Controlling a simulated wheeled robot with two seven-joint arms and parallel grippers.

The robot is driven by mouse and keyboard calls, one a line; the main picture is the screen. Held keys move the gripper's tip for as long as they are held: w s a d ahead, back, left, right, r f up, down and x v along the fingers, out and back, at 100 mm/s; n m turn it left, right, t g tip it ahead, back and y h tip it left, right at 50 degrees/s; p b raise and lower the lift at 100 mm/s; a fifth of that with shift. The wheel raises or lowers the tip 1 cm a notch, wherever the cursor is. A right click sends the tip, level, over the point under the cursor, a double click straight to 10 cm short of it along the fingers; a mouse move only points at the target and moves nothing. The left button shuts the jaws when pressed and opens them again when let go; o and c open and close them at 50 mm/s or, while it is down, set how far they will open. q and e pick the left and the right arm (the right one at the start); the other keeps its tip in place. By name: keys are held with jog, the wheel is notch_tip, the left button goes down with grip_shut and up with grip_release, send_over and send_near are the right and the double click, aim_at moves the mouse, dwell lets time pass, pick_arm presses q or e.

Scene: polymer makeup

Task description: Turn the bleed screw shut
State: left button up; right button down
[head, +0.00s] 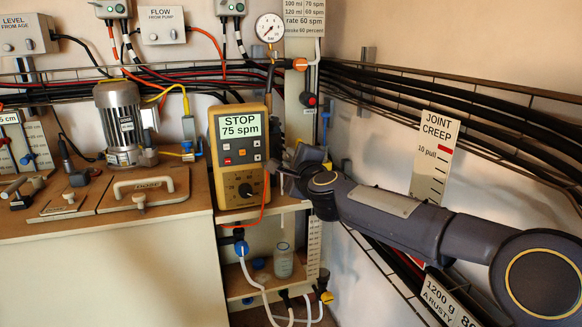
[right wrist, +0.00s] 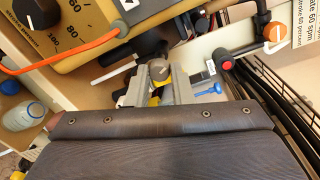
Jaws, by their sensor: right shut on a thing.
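My right gripper (head: 280,168) reaches in from the right beside the yellow pump controller (head: 239,150). In the right wrist view my right gripper (right wrist: 155,83) has its grey fingers closed around a small grey-topped knob with yellow parts (right wrist: 160,72), apparently the bleed screw. A pale line shows on the knob's top. In the head view the gripper and arm hide this knob. I cannot tell how far it is turned. My left gripper is in neither view.
A red knob (right wrist: 227,65), an orange knob (right wrist: 275,32) and a blue handle (right wrist: 205,90) are close by on the right. An orange cable (right wrist: 75,55) runs past the controller. A clear bottle (head: 283,262) stands on the low shelf. Black cables (head: 450,95) line the right wall.

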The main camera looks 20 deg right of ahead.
jog(key=m+b, duration=0.2)
jog(key=m, duration=0.2)
jog(key=shift+f, duration=0.1)
jog(key=shift+m, duration=0.4)
jog(key=c, duration=1.3)
grip_release()
jog(key=s, duration=0.7)
jog(key=shift+s+d+r+b, duration=0.2)
jog(key=shift+s+d+b, duration=0.15)
jog(key=shift+s, duration=0.05)
